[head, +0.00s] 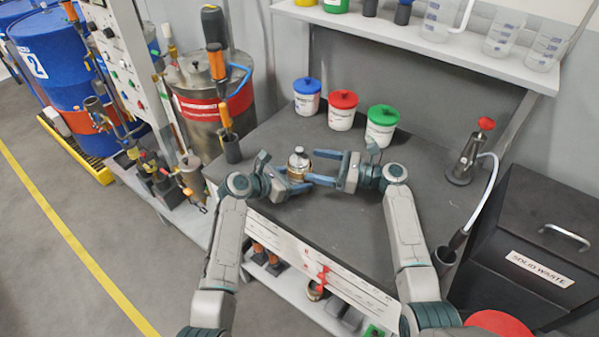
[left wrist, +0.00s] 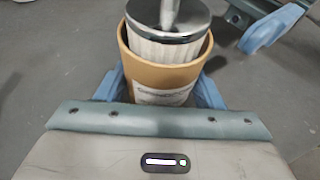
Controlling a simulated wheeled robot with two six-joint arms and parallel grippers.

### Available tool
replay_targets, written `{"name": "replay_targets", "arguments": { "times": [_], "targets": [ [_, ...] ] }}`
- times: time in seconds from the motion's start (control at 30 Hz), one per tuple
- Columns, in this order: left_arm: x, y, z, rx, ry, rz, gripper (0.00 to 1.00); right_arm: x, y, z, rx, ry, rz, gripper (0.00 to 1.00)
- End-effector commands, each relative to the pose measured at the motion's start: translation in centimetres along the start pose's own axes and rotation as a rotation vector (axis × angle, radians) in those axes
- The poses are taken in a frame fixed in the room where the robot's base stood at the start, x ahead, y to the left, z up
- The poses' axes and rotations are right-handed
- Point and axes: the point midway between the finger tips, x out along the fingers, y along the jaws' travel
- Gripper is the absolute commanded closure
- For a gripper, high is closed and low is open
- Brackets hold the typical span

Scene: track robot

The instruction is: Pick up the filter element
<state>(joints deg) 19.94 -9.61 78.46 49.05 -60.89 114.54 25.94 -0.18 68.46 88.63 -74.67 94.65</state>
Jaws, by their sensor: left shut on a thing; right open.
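The filter element (left wrist: 168,42) is a white pleated cylinder with a shiny metal cap and a thin rod on top. It sits upright inside a tan cup (left wrist: 150,78) with a white label. In the head view, the filter element's metal top (head: 298,158) shows between my grippers. My left gripper (head: 291,180) is shut on the tan cup, with one blue finger on each side in the left wrist view (left wrist: 160,92). My right gripper (head: 317,167) is open just right of the cup, its fingers pointing left. One blue right finger also shows in the left wrist view.
Blue-, red- and green-lidded tubs (head: 342,110) stand at the back of the grey bench (head: 400,185). A red-topped pump bottle (head: 468,155) stands at the right. A steel drum (head: 205,100) is at the left, a black waste bin (head: 535,240) at the right. The bench's middle right is clear.

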Motion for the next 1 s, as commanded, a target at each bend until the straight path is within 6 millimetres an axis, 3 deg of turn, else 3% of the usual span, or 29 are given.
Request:
{"name": "replay_targets", "arguments": {
  "times": [0.27,0.53,0.87,1.0],
  "targets": [
    [0.0,0.0,0.0,0.000,0.001,0.000,0.66,2.4,0.0,0.2,-0.001,-0.003,0.001,0.25],
    [0.0,0.0,0.0,0.000,0.001,0.000,0.66,6.7,0.0,0.2,-0.001,-0.003,0.001,0.25],
    [0.0,0.0,-0.1,0.000,0.001,0.000,0.66,7.5,0.0,0.2,-0.002,-0.001,0.000,0.25],
    [0.0,0.0,0.0,0.000,0.001,0.000,0.66,7.5,0.0,0.2,-0.002,-0.001,0.000,0.49]
  ]
}}
